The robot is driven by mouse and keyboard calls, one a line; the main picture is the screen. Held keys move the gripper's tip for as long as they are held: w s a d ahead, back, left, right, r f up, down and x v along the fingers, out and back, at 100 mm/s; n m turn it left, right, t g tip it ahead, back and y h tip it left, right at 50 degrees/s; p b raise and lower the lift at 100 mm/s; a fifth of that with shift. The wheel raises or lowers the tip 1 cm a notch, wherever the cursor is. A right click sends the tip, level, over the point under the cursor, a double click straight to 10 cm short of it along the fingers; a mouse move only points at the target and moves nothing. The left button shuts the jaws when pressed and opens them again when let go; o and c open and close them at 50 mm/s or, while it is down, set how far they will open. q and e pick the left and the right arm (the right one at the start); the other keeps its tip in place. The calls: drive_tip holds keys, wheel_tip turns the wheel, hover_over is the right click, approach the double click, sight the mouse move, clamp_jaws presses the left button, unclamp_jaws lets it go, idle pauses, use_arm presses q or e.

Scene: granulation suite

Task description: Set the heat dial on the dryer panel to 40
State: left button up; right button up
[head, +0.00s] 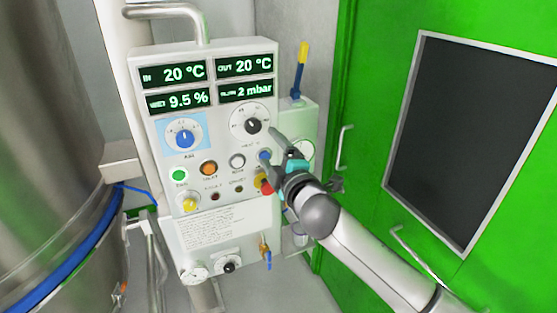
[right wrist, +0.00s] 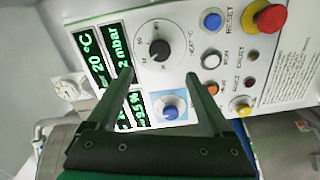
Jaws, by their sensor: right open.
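The dryer panel (head: 222,190) is a pale box facing me in the head view. The heat dial (head: 252,125) is a black knob on a round white scale at its upper right. In the right wrist view the heat dial (right wrist: 160,50) lies just beyond my fingertips, marked HEAT °C; I cannot read its setting surely. My right gripper (head: 277,143) is in front of the panel's right side, below and right of the dial. In the right wrist view my right gripper (right wrist: 160,75) is open and empty, its fingers apart and clear of the knob. My left gripper is not in view.
A blue knob (head: 185,138) sits left of the heat dial. Buttons and a red emergency stop (right wrist: 271,17) are close by. Displays (head: 175,75) read 20 °C, 20 °C, 9.5 % and 2 mbar. A steel vessel (head: 45,130) stands left, a green door (head: 375,90) right.

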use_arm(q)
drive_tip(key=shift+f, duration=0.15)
use_arm(e)
drive_tip(key=shift+v, duration=1.9)
